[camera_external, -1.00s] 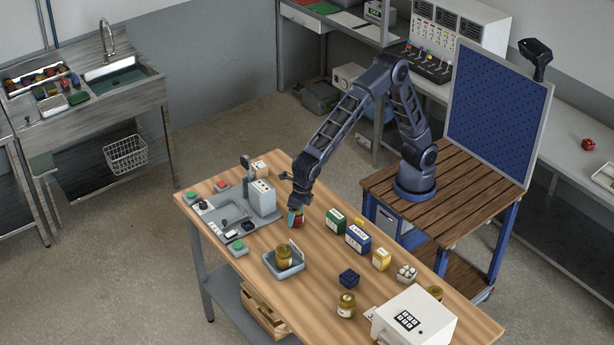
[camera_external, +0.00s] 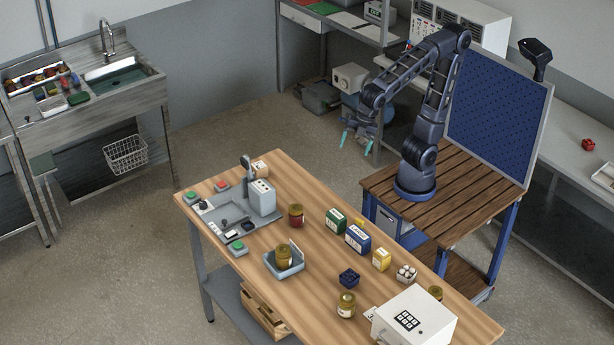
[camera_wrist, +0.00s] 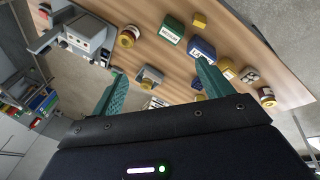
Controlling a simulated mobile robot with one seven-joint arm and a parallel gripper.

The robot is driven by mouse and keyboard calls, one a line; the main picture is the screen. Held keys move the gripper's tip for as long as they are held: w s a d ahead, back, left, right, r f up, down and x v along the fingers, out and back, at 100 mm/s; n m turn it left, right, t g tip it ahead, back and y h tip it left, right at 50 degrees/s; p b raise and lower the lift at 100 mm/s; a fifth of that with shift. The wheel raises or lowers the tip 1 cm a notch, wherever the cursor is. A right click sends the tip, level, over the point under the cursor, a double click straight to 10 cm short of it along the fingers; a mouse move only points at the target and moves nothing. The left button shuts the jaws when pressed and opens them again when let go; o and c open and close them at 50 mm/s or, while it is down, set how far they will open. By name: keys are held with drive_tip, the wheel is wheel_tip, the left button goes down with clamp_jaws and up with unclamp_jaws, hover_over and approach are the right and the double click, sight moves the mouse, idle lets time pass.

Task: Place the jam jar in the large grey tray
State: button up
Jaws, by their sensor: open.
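The red jar with a gold-brown lid (camera_external: 296,215), which looks like the jam jar, stands upright on the wooden table, to the right of the grey station. It also shows in the wrist view (camera_wrist: 128,37). A small blue-grey tray (camera_external: 290,270) holds another jar with yellowish-brown contents (camera_external: 283,256); I cannot tell whether this is the large grey tray. My gripper (camera_external: 357,140) is open and empty, raised beyond the table's far edge and well apart from the red jar. Its two teal fingers are spread in the wrist view (camera_wrist: 160,85).
The grey station (camera_external: 232,212) with buttons and a recess fills the table's left end. Green (camera_external: 336,220), blue (camera_external: 357,238) and yellow (camera_external: 381,258) boxes line the far edge.

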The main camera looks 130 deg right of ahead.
drive_tip(key=s+d+f+m+t, duration=0.1)
drive_tip(key=s+f+m, duration=0.3)
drive_tip(key=s, duration=1.2)
drive_tip(key=shift+s+d+f+m+y, duration=0.2)
drive_tip(key=shift+s+m+y, duration=0.2)
drive_tip(key=shift+m, duration=1.9)
